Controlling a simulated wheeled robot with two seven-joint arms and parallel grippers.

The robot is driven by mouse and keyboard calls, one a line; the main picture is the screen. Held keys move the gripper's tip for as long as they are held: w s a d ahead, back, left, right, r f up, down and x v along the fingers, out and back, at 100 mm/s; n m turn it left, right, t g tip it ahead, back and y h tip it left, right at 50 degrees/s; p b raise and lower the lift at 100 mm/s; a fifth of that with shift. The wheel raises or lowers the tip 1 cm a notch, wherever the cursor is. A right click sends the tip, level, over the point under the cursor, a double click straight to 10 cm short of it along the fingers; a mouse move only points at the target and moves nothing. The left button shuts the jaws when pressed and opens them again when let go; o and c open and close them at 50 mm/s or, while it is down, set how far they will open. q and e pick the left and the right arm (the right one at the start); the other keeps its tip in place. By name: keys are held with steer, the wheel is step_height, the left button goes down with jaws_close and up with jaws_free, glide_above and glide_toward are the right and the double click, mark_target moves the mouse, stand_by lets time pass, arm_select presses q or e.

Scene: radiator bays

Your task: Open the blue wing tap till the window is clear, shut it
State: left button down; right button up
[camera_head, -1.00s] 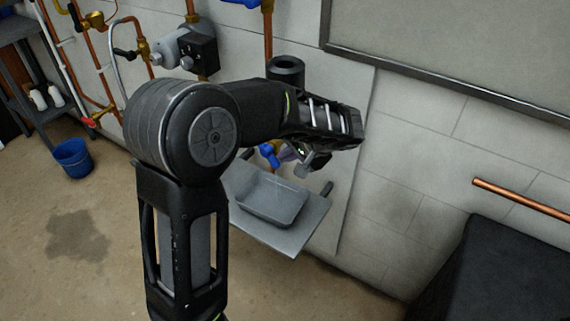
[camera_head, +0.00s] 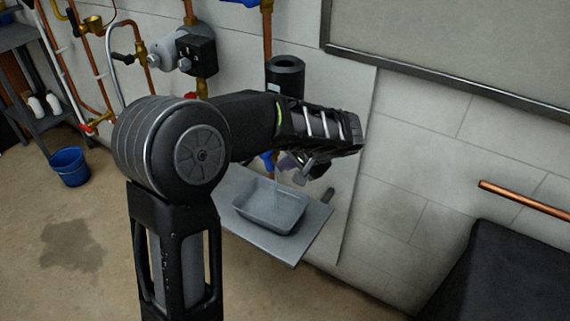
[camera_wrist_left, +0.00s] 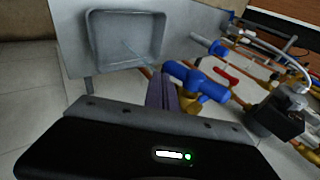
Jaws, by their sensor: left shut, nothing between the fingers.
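The blue wing tap (camera_head: 266,161) is mostly hidden behind my left arm in the head view. In the left wrist view the blue tap (camera_wrist_left: 192,76) sits on a brass body, close beside the fingertips. My left gripper (camera_head: 289,163) is shut and empty, just right of the tap in the head view. Its fingers also show in the left wrist view (camera_wrist_left: 160,94); I cannot tell whether they touch the tap. A thin pale streak, like water, runs below the tap into a grey tray (camera_head: 245,214). I cannot make out the window. My right gripper is out of view.
The tray stands on a grey shelf (camera_head: 285,250) against the wall. A dark cylinder (camera_head: 285,78) is above the tap. Copper pipes and a grey pump (camera_head: 181,49) are at the left. A blue bucket (camera_head: 69,166) stands on the floor. A black block (camera_head: 500,270) is at the right.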

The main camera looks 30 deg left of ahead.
arm_select(q)
steer(key=shift+r, duration=0.1)
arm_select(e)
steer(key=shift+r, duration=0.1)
arm_select(q)
steer(key=shift+r+p, duration=0.45)
steer(key=shift+r, duration=0.3)
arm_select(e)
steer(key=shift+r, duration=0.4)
